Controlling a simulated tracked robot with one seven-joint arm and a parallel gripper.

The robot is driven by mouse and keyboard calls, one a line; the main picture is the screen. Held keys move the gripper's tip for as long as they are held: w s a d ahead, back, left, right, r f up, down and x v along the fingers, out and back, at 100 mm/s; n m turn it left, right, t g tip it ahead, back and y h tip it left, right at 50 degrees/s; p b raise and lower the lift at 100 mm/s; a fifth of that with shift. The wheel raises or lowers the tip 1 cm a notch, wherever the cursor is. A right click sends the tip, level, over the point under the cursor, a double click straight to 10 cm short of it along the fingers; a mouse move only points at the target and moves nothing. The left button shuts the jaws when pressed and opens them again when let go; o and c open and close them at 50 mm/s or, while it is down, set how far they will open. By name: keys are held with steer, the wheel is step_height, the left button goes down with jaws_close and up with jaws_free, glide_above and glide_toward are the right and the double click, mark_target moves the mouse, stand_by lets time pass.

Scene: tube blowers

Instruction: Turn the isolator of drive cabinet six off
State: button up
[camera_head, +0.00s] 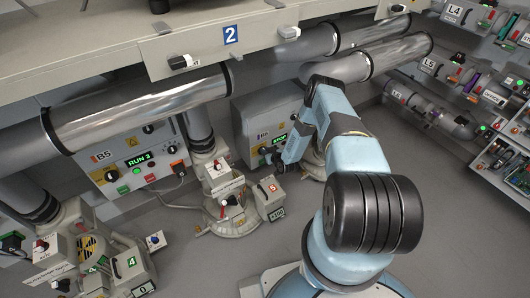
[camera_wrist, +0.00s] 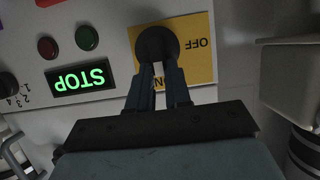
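Drive cabinet six (camera_head: 261,109) is a grey box, its label partly legible, behind my arm in the head view. Its green display (camera_head: 279,139) reads STOP; the display also shows upside down in the wrist view (camera_wrist: 83,79). The isolator is a round black knob (camera_wrist: 157,42) on a yellow plate (camera_wrist: 200,48), with OFF to the right of the knob and ON, partly covered, below it. My gripper (camera_wrist: 158,66) is at the knob, its two fingers apart with a narrow gap. The tips overlap the knob's lower edge. Whether they clamp its handle is hidden.
A red button (camera_wrist: 47,46) and a green button (camera_wrist: 87,38) sit beside the plate. Cabinet B5 (camera_head: 101,157), reading RUN 3, stands left. Valve units (camera_head: 227,202) stand on the floor between. Large pipes (camera_head: 135,105) and a shelf run overhead. Grey floor is clear in front.

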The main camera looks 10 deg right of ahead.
mark_target(259, 152)
jaws_close()
steer(key=shift+a, duration=0.15)
steer(key=a+n+t+h, duration=0.1)
steer(key=n, duration=0.1)
steer(key=a+f+n+t+h, duration=0.1)
steer(key=n+h, duration=0.1)
steer(key=n, duration=0.1)
steer(key=s+n+h, duration=0.1)
steer(key=n, duration=0.2)
steer(key=shift+a+f+t, duration=0.4)
steer(key=shift+s+n+h, duration=0.1)
steer(key=shift+n+h, duration=0.2)
steer(key=shift+h, duration=0.1)
steer(key=shift+f, duration=0.1)
